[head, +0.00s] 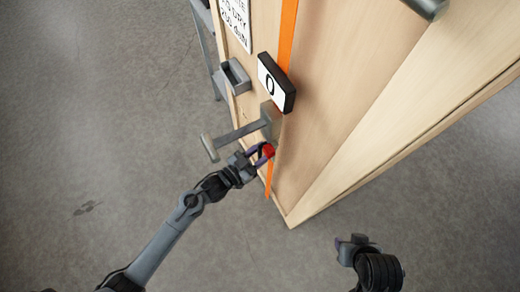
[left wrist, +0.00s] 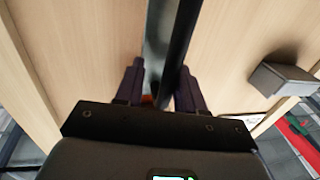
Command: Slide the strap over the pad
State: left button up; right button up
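An orange strap (head: 288,28) runs down the wooden crate's face, passes behind a black-edged box with a white face marked 0 (head: 272,82), and ends low at the crate's bottom edge. I cannot tell which part is the pad. My left gripper (head: 265,152) is at the lower strap, around or against a small red piece (head: 269,150). In the left wrist view, its fingers (left wrist: 159,88) are apart, with a dark bar (left wrist: 172,35) between or just beyond them and a bit of orange low in the gap. My right gripper (head: 340,242) is away from the crate at lower right.
A grey T-shaped handle (head: 235,134) sticks out left of the strap, close above my left gripper. A grey bracket (head: 234,75) sits higher on the crate (head: 320,110). A printed label (head: 236,18) is at the top. The grey floor (head: 110,110) is clear.

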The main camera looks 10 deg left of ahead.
pick_arm(q)
jog(key=shift+a, duration=0.2)
jog(key=v, duration=1)
jog(key=shift+s, duration=0.25)
jog(key=shift+a, duration=0.1)
